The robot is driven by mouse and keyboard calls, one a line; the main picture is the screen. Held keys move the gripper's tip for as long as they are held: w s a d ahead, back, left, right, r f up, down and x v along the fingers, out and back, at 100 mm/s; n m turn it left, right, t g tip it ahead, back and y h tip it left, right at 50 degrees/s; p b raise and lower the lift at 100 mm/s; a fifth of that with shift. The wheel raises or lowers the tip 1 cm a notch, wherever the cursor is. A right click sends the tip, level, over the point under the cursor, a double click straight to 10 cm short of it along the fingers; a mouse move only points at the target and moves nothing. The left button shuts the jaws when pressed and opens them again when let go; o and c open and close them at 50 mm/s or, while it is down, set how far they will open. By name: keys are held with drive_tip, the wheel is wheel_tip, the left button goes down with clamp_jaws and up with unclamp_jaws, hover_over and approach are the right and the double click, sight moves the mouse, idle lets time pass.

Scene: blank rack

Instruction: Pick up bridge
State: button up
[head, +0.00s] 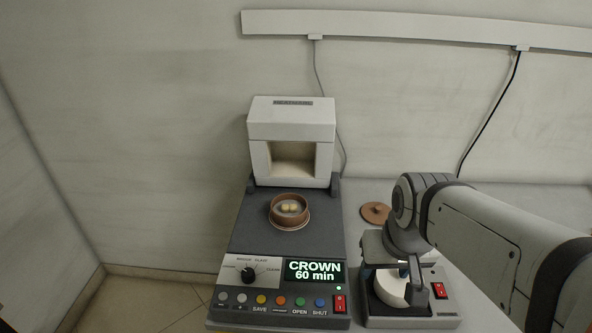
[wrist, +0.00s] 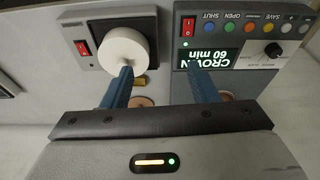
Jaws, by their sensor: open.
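No part is marked as the bridge; small tan rounded pieces (head: 290,207) lie in a brown round dish (head: 290,222) on the dark deck of the left machine. In the head view my gripper (head: 408,272) is over the small right device, partly hidden by my arm.
The left machine has a white open-fronted chamber (head: 292,150) behind the dish and a display (head: 314,271) reading CROWN 60 min. The right device carries a white round block (head: 390,290). A brown disc (head: 375,212) lies on the table behind it. A wall stands close behind.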

drive_tip(key=w+a+n+p, duration=0.1)
drive_tip(key=w+a, duration=0.2)
drive_tip(key=w, duration=0.5)
drive_tip(key=w+a+n, duration=0.1)
drive_tip(key=w+a, duration=0.3)
drive_tip(key=w, duration=0.4)
drive_tip(key=n+t+y+p, duration=0.2)
approach(290, 207)
drive_tip(key=p+x, duration=0.1)
drive_tip(key=x, duration=0.7)
drive_tip(key=shift+w+a+f, duration=0.1)
drive_tip(key=shift+w+f, duration=0.05)
drive_tip(key=c, duration=0.7)
